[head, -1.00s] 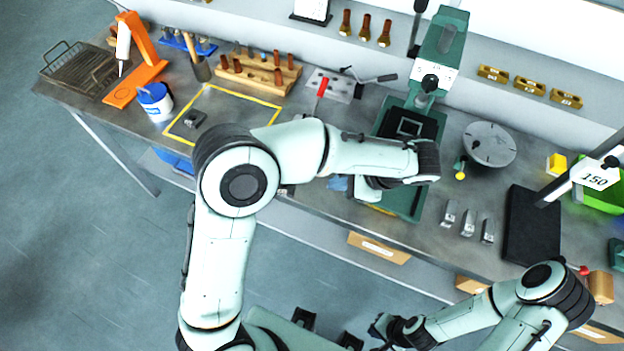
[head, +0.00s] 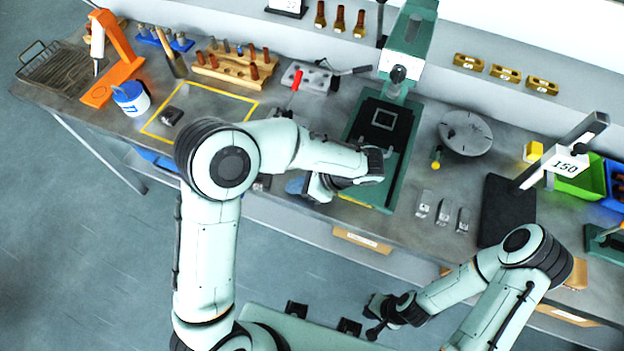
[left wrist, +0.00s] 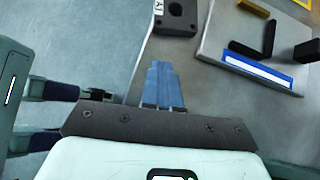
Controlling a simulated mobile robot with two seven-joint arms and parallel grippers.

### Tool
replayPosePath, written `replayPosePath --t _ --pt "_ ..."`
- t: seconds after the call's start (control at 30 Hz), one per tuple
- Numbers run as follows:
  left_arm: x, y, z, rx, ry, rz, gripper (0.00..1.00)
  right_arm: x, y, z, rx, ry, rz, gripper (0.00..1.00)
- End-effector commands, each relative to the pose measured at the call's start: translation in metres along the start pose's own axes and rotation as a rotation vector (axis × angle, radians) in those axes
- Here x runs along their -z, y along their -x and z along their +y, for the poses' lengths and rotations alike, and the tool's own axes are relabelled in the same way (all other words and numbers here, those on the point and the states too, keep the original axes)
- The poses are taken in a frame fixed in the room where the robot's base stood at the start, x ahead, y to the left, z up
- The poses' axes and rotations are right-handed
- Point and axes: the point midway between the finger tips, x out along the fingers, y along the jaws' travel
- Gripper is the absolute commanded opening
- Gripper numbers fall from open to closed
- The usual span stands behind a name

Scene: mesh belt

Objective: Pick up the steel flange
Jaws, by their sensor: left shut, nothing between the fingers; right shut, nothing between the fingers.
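I cannot pick out the steel flange for certain. A round grey slotted disc (head: 466,133) lies on the bench right of the green press. My left gripper (head: 297,186) is at the bench's front edge, left of the press base, partly hidden by my arm. Its blue fingers (left wrist: 164,84) are shut and empty in the left wrist view. Ahead of them there is a dark block with a round hole (left wrist: 176,17) and a white label, apart from the fingers. My right gripper (head: 376,328) is low in front of the bench, shut and empty, far from the disc.
The green press (head: 408,60) stands mid-bench. Several small metal blocks (head: 443,212) and a black stand base (head: 505,212) lie to its right. A plate with a blue-edged strip (left wrist: 262,72) carries dark pieces. A dark part (head: 172,116) lies inside a yellow outline.

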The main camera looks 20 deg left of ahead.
Motion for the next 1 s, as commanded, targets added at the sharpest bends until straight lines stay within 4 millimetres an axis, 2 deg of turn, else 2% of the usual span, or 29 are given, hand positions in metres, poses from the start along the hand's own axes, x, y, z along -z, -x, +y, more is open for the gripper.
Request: replayPosePath --t 0.1,0.23,0.7,0.9,1.0 --pt "-0.015 -0.015 0.000 -0.002 0.004 0.000 0.00 0.002 0.003 -0.002 0.001 0.001 0.002 0.00" --pt "-0.025 -0.024 -0.001 0.000 0.004 0.001 0.00 0.003 0.005 -0.003 0.001 0.001 0.004 0.00" --pt "-0.029 -0.029 0.000 0.001 0.002 0.001 0.00 0.003 0.005 -0.003 0.001 0.001 0.004 0.00" --pt "-0.042 -0.041 -0.001 0.002 0.003 0.000 0.00 0.004 0.007 -0.004 0.002 0.002 0.006 0.00" --pt "-0.042 -0.042 -0.001 0.002 0.001 0.002 0.00 0.004 0.007 -0.004 0.002 0.002 0.006 0.00"
